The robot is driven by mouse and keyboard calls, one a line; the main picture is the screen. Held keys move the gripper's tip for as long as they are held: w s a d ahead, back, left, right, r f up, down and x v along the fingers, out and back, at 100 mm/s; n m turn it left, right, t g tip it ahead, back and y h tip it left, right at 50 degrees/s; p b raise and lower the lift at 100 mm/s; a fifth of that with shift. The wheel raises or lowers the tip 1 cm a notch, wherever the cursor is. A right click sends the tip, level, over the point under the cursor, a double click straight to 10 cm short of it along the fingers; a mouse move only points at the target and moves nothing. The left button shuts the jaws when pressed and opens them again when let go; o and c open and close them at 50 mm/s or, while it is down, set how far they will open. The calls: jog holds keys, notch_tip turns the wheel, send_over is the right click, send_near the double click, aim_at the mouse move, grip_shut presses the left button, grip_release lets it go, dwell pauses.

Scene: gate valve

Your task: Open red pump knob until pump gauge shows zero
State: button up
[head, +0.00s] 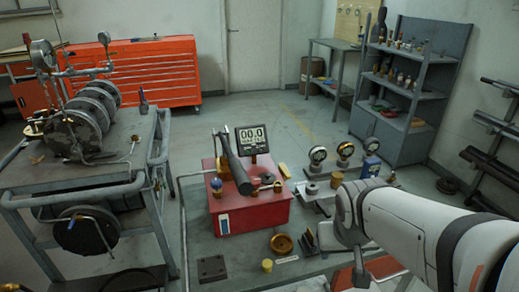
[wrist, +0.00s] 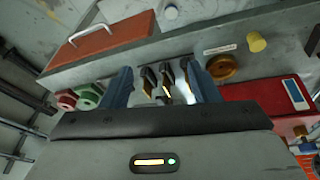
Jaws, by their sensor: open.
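The pump is a red box (head: 250,207) on the bench in the head view, with a long black lever (head: 236,160) leaning over it. I cannot clearly pick out the red knob in the head view. The red box (wrist: 268,97) also shows at the right of the wrist view, with a small orange-red knob on brass (wrist: 301,131) near the edge. My gripper (wrist: 162,76) is open and empty, its blue fingers apart, away from the pump.
Small dark blocks (wrist: 168,78) lie beyond and between my fingers. A brass ring (head: 281,244), a yellow cap (head: 267,265) and a dark plate (head: 212,268) lie before the pump. Dial gauges (head: 318,156) stand to its right. A grey cart (head: 150,190) stands left.

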jog(key=w+d+r+n+t+p, duration=0.1)
jog(key=w+d+r+t, duration=0.15)
jog(key=w, duration=0.55)
jog(key=n+t+y+p, duration=0.3)
jog(key=n+y+p, duration=0.1)
jog(key=n+y, duration=0.6)
send_near(255, 179)
jog(key=w+f+m+y, duration=0.1)
jog(key=x, duration=0.7)
jog(key=shift+a+f+b, duration=0.1)
jog(key=shift+a+b, duration=0.25)
jog(key=shift+c, duration=0.3)
